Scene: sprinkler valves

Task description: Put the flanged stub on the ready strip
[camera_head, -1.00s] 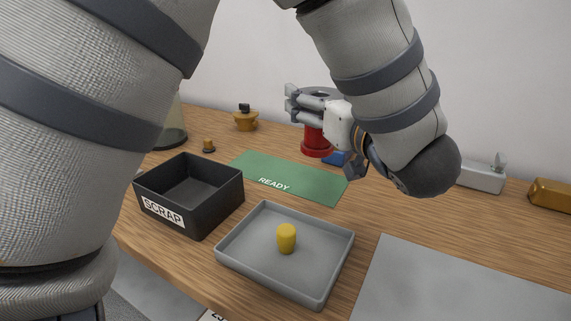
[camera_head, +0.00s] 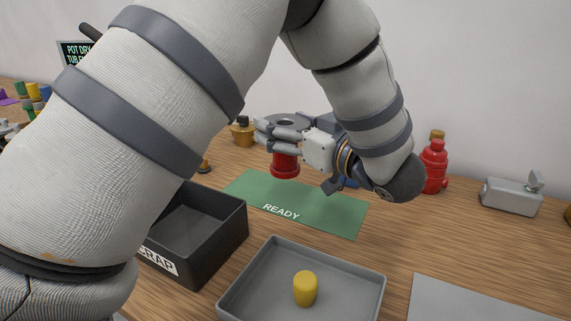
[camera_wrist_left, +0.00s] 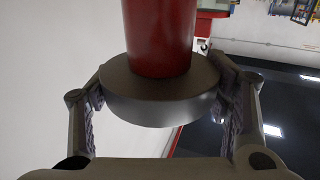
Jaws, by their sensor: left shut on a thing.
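The flanged stub has a red body (camera_head: 285,166) and a dark grey disc flange. My left gripper (camera_head: 280,134) is shut on the flange, and the red body hangs below the fingers. In the left wrist view the flange (camera_wrist_left: 160,98) sits between the two finger pads, with the red body (camera_wrist_left: 160,35) beyond it. In the head view the stub appears in front of the back part of the green ready strip (camera_head: 315,210), seemingly held above it. The strip's visible surface is bare. My right gripper is not in view.
A black scrap box (camera_head: 215,245) stands left of a grey tray (camera_head: 240,287) holding a yellow plug (camera_head: 305,288). A red bottle-shaped part (camera_head: 434,167) and a grey valve box (camera_head: 511,196) stand at the back right. A brass part (camera_head: 242,131) stands behind. My arm covers the left side.

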